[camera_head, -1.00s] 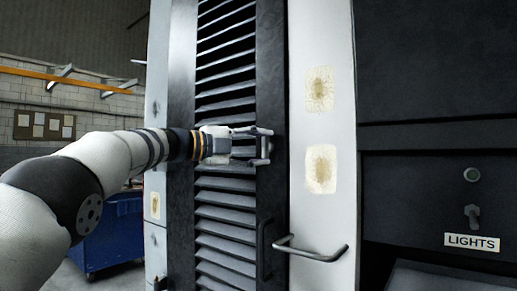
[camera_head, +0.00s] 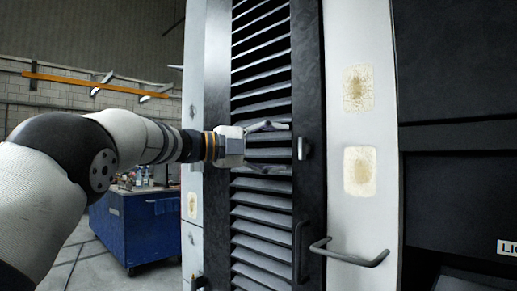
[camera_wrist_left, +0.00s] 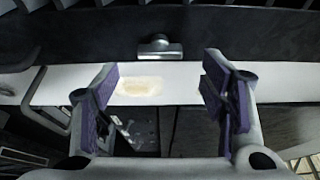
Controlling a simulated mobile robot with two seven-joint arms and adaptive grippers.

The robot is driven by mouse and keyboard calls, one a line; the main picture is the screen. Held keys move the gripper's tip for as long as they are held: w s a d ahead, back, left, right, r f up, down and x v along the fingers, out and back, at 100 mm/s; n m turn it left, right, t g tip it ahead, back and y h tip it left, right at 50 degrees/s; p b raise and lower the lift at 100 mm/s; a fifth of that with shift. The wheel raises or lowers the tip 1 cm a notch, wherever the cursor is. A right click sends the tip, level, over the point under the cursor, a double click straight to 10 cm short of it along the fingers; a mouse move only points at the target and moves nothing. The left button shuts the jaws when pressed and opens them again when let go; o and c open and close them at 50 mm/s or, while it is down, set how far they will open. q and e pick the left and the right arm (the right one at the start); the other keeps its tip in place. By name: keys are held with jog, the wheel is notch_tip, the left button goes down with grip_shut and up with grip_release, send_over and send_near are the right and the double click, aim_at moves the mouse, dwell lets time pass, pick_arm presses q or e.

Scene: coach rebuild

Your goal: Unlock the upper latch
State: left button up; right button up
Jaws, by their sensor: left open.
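The upper latch (camera_head: 303,148) is a small grey metal piece on the dark frame at the right edge of the louvred door (camera_head: 262,215). In the left wrist view the latch (camera_wrist_left: 160,47) lies ahead of the fingers, near the middle, with its wider bar across the picture. My left gripper (camera_head: 282,147) comes in from the left, level with the latch and just left of it. Its purple-padded fingers are spread and empty, and a gap shows between them and the latch. Whether the latch is locked cannot be told. My right gripper is not in view.
A black door handle (camera_head: 298,250) is below the latch. A grey bar handle (camera_head: 348,255) sticks out from the white post (camera_head: 360,120) to the right.

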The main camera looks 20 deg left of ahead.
pick_arm(q)
jog(key=v, duration=0.7)
jog(key=shift+w, duration=0.1)
